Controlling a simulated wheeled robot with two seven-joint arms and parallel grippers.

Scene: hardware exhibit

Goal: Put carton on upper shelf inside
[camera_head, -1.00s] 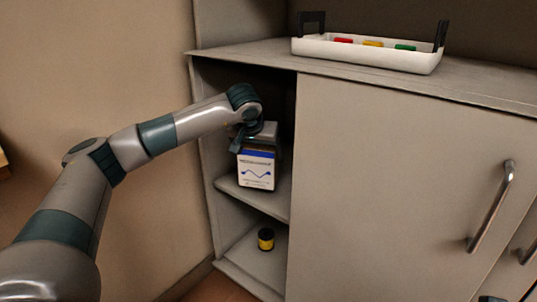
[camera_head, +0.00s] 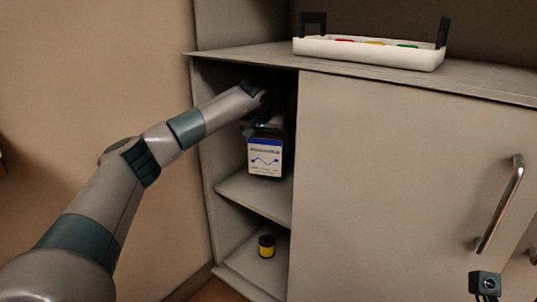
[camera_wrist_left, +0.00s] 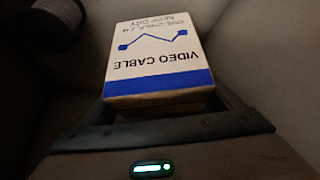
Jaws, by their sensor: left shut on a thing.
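The carton (camera_head: 265,155) is a white box with a blue band and a blue line drawing, inside the cabinet's open left bay. In the left wrist view the carton (camera_wrist_left: 157,60) reads "VIDEO CABLE" upside down. My left gripper (camera_head: 258,128) is shut on its top end and holds it roughly upright over the upper shelf (camera_head: 240,191). Whether its base touches the shelf is hard to tell. The left wrist view shows the gripper's fingers (camera_wrist_left: 165,108) on both sides of the carton.
A black-and-yellow spool-like cylinder (camera_head: 267,246) stands on the bay's floor. A closed door (camera_head: 400,180) with a metal handle (camera_head: 501,205) covers the right side. A white tray (camera_head: 370,53) with black handles and coloured pieces sits on top. A dark rounded thing (camera_wrist_left: 58,12) shows in the left wrist view.

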